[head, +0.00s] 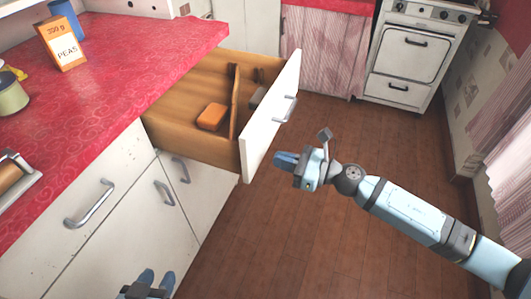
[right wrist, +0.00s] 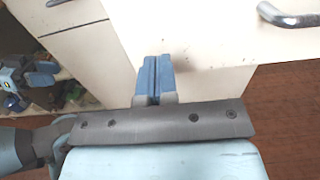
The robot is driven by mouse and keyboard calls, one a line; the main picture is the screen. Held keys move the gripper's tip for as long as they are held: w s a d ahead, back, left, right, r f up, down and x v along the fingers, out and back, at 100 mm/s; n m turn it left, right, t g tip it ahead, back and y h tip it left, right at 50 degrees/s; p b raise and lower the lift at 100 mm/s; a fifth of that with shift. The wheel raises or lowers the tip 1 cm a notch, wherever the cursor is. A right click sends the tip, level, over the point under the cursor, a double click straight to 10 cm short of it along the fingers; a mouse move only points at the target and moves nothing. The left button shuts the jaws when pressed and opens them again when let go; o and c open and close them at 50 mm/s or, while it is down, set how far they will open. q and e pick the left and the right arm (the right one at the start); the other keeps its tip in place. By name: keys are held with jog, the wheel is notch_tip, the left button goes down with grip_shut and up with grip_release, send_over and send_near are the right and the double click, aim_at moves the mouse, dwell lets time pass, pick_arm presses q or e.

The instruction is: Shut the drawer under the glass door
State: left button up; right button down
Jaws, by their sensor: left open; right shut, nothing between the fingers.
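The drawer (head: 190,145) stands pulled out from the counter, its wooden inside open to view with a divider and an orange block in it. Its white front (head: 262,135) carries a metal handle (head: 286,108). My right gripper (head: 280,158) is shut and empty, just outside the near lower part of that front. In the right wrist view its fingers (right wrist: 152,66) point at the white front (right wrist: 200,50); I cannot tell whether they touch it. My left gripper (head: 158,280) is open and empty at the bottom edge, beside the lower cabinets. I cannot make out a glass door for certain.
The red counter (head: 120,95) bears an orange peas box (head: 61,45) and a green can (head: 10,95). White cabinet fronts with handles (head: 90,204) lie below it. A white stove (head: 410,60) stands at the back. The wooden floor (head: 300,240) is clear.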

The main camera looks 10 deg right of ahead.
aim_at(256, 152)
jog(key=shift+x, duration=2.2)
jog(key=shift+w, duration=0.1)
jog(key=shift+w+a+r, duration=0.1)
jog(key=shift+w+a, duration=0.05)
jog(key=shift+a, duration=0.1)
jog(key=x, duration=1.1)
jog(key=b+x, duration=0.1)
jog(key=x, duration=1)
jog(key=shift+f, duration=0.25)
jog(key=b+x, duration=0.2)
jog(key=x, duration=0.3)
jog(key=shift+w+a, duration=0.1)
jog(key=shift+w+a+r, duration=0.1)
jog(key=shift+w+a, duration=0.15)
jog(key=shift+a, duration=0.1)
jog(key=shift+r, duration=0.2)
pick_arm(q)
jog(key=r, duration=0.1)
jog(key=w+d+r+t+h, duration=0.1)
jog(key=d+r+t, duration=0.1)
jog(key=r, duration=0.1)
jog(key=shift+w+d+r+h, duration=0.1)
jog(key=shift+w+d+h, duration=0.15)
jog(key=shift+w+h, duration=0.05)
